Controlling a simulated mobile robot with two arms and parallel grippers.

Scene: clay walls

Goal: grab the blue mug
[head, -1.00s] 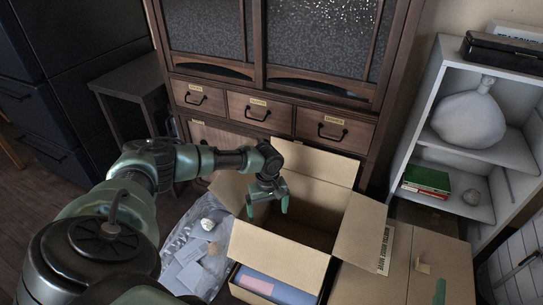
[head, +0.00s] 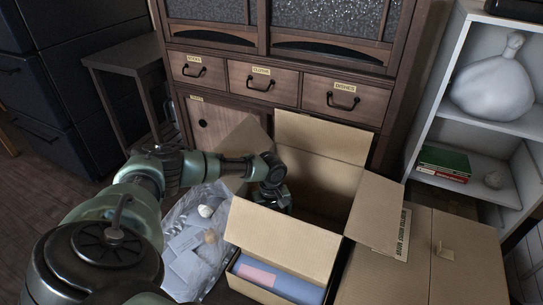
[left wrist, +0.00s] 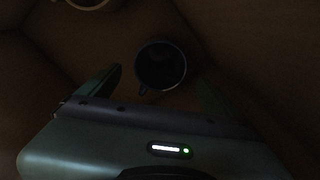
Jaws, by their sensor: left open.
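A dark, bluish mug (left wrist: 161,66) stands inside the open cardboard box, seen from above in the left wrist view. Its colour is hard to tell in the shade. Its handle points toward the lower left. My left gripper (left wrist: 157,80) is open, with one finger on each side of the mug; I cannot tell whether they touch it. In the head view my left gripper (head: 274,197) reaches down into the box (head: 279,240), and the mug is hidden there. My right gripper is not in view.
A pale curved rim (left wrist: 88,4) of another thing shows at the top of the left wrist view. Box flaps stand open around the arm. A closed box (head: 440,265) is at right, a plastic bag (head: 190,245) at left, and a drawer cabinet (head: 262,85) behind.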

